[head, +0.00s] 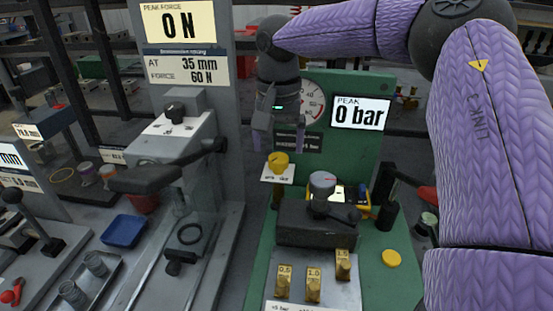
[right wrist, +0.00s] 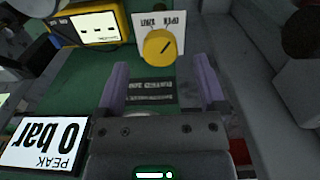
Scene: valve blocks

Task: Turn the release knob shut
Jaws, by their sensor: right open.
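The release knob (head: 278,162) is a round yellow knob with a dark pointer line, on a white plate (head: 268,178) at the left edge of the green unit. In the right wrist view the knob (right wrist: 160,46) lies beyond my fingertips, and its plate (right wrist: 147,22) carries small words, one reading OPEN. My right gripper (head: 278,139) is open and empty, pointing down just above the knob and apart from it. In the right wrist view its two purple fingers (right wrist: 160,70) frame the space before the knob. My left gripper is not in view.
A display (head: 361,113) reads PEAK 0 bar beside a round gauge (head: 313,101). A dark block with a grey knob (head: 322,184) and several brass weights (head: 313,288) stand on the green unit (head: 262,270). A grey press with a dark lever (head: 165,176) stands to the left.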

